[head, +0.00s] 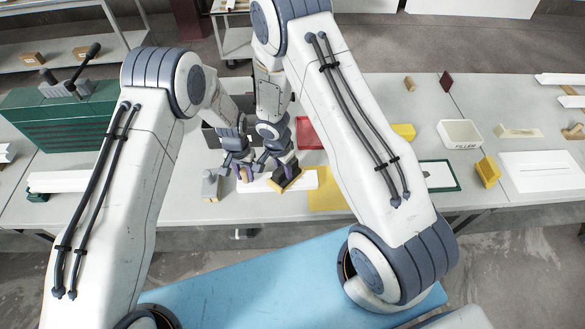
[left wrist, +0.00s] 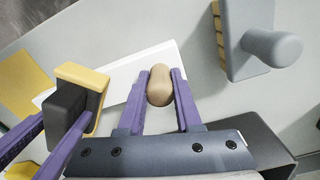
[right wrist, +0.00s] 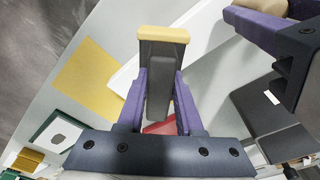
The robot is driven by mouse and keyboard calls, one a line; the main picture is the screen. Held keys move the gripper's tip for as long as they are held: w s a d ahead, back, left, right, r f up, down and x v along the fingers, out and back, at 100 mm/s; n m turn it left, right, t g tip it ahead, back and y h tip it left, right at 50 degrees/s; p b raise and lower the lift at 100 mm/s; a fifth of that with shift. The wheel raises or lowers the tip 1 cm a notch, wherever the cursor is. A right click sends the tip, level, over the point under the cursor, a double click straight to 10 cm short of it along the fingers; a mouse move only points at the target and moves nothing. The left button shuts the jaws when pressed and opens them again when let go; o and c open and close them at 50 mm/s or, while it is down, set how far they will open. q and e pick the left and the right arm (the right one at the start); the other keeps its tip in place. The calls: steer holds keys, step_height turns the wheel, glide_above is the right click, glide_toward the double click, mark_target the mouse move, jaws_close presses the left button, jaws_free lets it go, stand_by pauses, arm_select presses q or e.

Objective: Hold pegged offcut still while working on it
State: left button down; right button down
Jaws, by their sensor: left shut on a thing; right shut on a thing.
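The white offcut (head: 304,179) lies flat on the bench, with a rounded tan peg (left wrist: 159,87) standing up from it. My left gripper (head: 243,176) is shut on the peg, with one purple finger on each side in the left wrist view. My right gripper (head: 284,172) is shut on the dark grip of a block with a yellow edge (right wrist: 162,60). This block is over the offcut's surface, beside the peg; it also shows in the left wrist view (left wrist: 70,108). I cannot tell whether it touches the offcut.
A grey knobbed block (head: 211,186) stands left of the offcut. A yellow sheet (head: 327,202) lies at its right and a red tray (head: 309,133) behind. A dark box (right wrist: 270,117) is close by. A white filler tub (head: 460,134) stands further right.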

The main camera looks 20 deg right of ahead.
steer(key=shift+w+a+r, duration=0.1)
steer(key=shift+w+a, duration=0.15)
steer(key=shift+a, duration=0.5)
steer(key=shift+s+r, duration=0.1)
steer(key=shift+r, duration=3.9)
